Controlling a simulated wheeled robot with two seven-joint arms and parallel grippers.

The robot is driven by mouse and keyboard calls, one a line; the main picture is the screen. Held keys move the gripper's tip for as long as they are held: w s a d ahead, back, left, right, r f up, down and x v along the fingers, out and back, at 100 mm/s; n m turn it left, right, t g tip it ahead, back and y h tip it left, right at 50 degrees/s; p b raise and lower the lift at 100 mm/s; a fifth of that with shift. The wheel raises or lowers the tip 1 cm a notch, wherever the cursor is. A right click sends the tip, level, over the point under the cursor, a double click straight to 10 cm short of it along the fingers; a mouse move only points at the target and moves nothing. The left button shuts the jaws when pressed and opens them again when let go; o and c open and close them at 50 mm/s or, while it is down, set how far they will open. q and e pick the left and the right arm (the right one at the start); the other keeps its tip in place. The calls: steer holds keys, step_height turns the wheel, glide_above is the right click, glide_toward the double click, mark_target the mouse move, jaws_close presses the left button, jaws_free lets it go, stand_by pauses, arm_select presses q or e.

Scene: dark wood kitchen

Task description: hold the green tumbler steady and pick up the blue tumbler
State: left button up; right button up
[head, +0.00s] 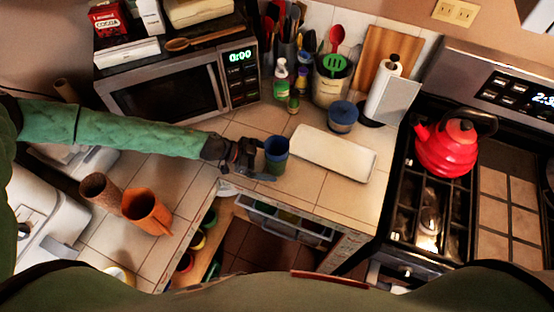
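A blue tumbler (277,144) stands upright on the tiled counter near its inner corner, right of my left gripper. Its lower part looks green (277,169), as if the blue tumbler sits inside a green one, but the boundary is too small to be sure. My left gripper (258,158) comes in from the left at the tumbler's left side, its dark fingers close to or touching the wall. I cannot tell whether the fingers are closed on it. My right gripper is not in view.
A white tray (335,152) and a blue-lidded jar (343,117) stand to the right. Bottles (281,80) and a utensil crock (331,82) are behind. An open drawer (290,222) lies below the counter edge. The stove holds a red kettle (446,148).

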arm_select(q)
steer(key=shift+x, duration=1)
steer(key=c, duration=1)
steer(key=shift+c, duration=0.2)
